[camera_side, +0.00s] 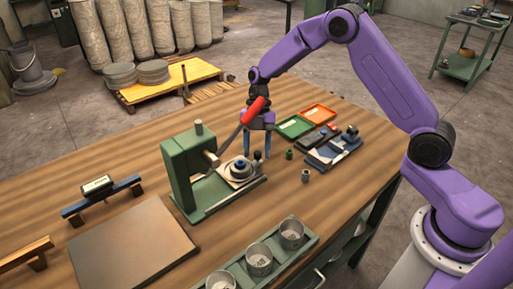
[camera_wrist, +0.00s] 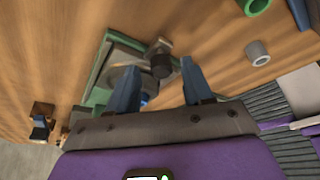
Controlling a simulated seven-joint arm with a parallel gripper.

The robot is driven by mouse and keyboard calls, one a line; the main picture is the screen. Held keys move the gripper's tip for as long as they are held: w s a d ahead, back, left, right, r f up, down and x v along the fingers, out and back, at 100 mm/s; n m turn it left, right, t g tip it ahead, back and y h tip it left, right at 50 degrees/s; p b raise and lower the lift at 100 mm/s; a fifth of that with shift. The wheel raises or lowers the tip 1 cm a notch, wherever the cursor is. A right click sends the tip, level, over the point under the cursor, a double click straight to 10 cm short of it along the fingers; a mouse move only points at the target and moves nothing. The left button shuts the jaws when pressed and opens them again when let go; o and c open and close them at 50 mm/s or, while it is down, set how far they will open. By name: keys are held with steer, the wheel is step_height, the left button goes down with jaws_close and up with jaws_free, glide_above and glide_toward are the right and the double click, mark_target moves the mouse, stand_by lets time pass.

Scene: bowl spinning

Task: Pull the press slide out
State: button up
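The green press (camera_side: 182,170) stands upright on the wooden table, with a flat green base and a long lever ending in a red grip (camera_side: 255,110). A pale round plate with a small blue centre (camera_side: 239,172) sits on the slide over the base. A dark round knob (camera_side: 257,156) stands at the slide's right end; it also shows in the wrist view (camera_wrist: 161,64). My gripper (camera_side: 257,153) points down with its blue fingers apart, one to each side of the knob. In the wrist view (camera_wrist: 160,66) a gap shows between knob and fingers. The red grip partly covers my wrist.
Green (camera_side: 295,127) and orange (camera_side: 319,114) trays lie behind. Dark moulds (camera_side: 331,150) and small green (camera_side: 289,154) and grey (camera_side: 305,176) cylinders stand right of the press. A rack of metal cups (camera_side: 259,260) and a brown board (camera_side: 132,250) are in front.

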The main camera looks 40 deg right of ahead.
steer(key=v, duration=1.7)
steer(key=shift+r, duration=0.2)
steer(key=s+a+m+t+h, duration=0.3)
steer(key=s+m, duration=0.7)
steer(key=s, duration=1.9)
steer(key=s+d+f+m, duration=0.2)
steer(key=s+f+m, duration=0.2)
steer(key=s, duration=0.5)
steer(key=shift+s+d, duration=0.15)
steer(key=shift+d, duration=0.15)
